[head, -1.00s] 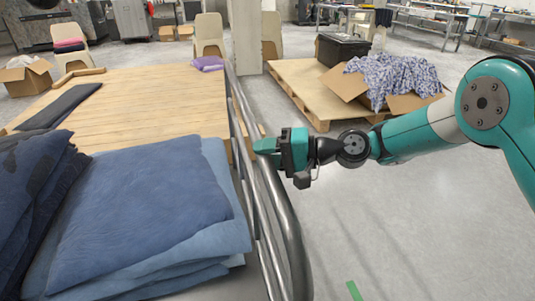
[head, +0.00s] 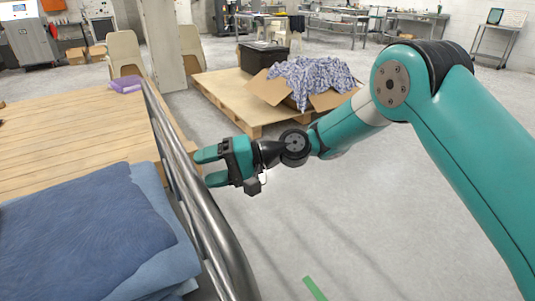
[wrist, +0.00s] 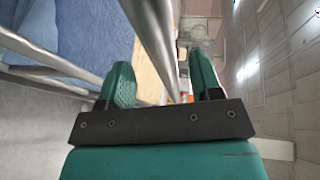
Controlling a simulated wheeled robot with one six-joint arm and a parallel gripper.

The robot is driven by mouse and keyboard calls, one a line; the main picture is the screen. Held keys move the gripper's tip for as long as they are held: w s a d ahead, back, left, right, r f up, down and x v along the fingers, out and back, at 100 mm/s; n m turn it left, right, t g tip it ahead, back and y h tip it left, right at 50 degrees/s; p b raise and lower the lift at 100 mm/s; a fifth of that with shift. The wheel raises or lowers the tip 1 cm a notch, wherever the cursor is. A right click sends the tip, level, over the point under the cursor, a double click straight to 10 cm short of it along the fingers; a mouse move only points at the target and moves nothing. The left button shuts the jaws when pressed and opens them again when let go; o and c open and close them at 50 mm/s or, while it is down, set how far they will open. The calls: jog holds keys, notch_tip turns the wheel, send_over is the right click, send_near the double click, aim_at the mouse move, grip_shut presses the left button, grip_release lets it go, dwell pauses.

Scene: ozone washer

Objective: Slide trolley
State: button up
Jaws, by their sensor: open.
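The trolley carries a stack of folded blue garments (head: 80,225) at the lower left of the head view. Its metal tube rail (head: 218,250) runs along its right side, away from me. My gripper (head: 207,168) is open beside the rail, its fingers pointing left toward it. In the wrist view the rail (wrist: 153,35) passes across the gap between the two fingers (wrist: 163,82). The fingers are not closed on it. I cannot tell whether either finger touches it. The trolley's lower parts are hidden.
A wooden platform (head: 60,135) with a purple folded cloth (head: 126,84) lies beyond the garments. A pallet (head: 225,88) holds a black crate (head: 263,57) and a cardboard box with patterned cloth (head: 310,80). Chairs and a pillar (head: 160,40) stand behind.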

jog(key=v, duration=1.4)
jog(key=s+d+r+n+h, duration=0.25)
jog(key=s+r+h, duration=0.35)
jog(key=s, duration=0.5)
jog(key=s+d+n+t+h, duration=0.1)
jog(key=s+d+h, duration=0.2)
jog(key=s+d, duration=0.35)
jog(key=s+d+n+t+h, duration=0.1)
jog(key=s+d+h, duration=0.25)
jog(key=s, duration=0.55)
notch_tip(320, 180, up, 15)
jog(key=p, duration=1.5)
jog(key=shift+w+y, duration=0.15)
jog(key=shift+y, duration=0.3)
jog(key=shift+d+f, duration=0.15)
